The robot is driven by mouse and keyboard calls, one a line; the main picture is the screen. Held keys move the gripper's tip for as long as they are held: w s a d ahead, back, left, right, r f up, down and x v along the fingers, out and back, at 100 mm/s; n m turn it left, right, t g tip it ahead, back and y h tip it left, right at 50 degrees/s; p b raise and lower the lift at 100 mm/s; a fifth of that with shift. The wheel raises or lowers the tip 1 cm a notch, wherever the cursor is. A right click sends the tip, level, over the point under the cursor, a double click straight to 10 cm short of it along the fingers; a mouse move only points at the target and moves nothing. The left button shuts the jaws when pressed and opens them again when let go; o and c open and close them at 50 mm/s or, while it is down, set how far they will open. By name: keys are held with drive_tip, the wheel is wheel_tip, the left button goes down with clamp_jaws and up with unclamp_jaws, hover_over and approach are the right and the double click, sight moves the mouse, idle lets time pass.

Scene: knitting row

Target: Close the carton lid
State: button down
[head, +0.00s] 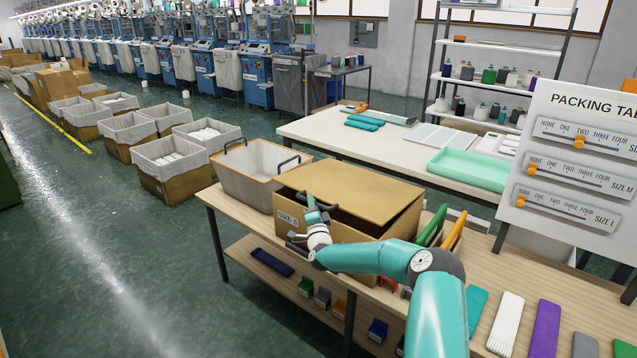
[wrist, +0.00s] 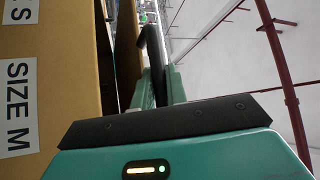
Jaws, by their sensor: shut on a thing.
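The brown carton (head: 377,260) stands on the wooden bench. Its lid (head: 350,188) is a broad flap sloping over the top, partly open, with a dark gap along the near right side. My gripper (head: 313,207) is at the lid's near left edge, above the carton's labelled end. In the wrist view my gripper (wrist: 158,88) is shut on a dark hooked piece (wrist: 152,45), which looks like a handle at the lid's edge. The carton wall (wrist: 55,60) with its size labels fills the left of the wrist view. The exact grip contact is partly hidden.
A grey-lined bin (head: 250,178) with dark handles stands just behind left of the carton. Green and orange panels (head: 440,228) stand close on its right. Flat coloured items, including a purple one (head: 541,328), lie at front right.

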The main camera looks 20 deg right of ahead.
wheel_tip(320, 180, down, 7)
drive_tip(key=n+t+y, duration=0.1)
drive_tip(key=shift+a+r+n, duration=0.2)
drive_tip(key=shift+a+n, duration=0.15)
drive_tip(key=shift+n, duration=0.05)
drive_tip(key=shift+s+f, duration=0.1)
drive_tip(key=c, duration=1.4)
unclamp_jaws()
drive_tip(key=v, duration=1.3)
drive_tip(key=shift+s+f, duration=0.25)
drive_tip(key=shift+s, duration=0.1)
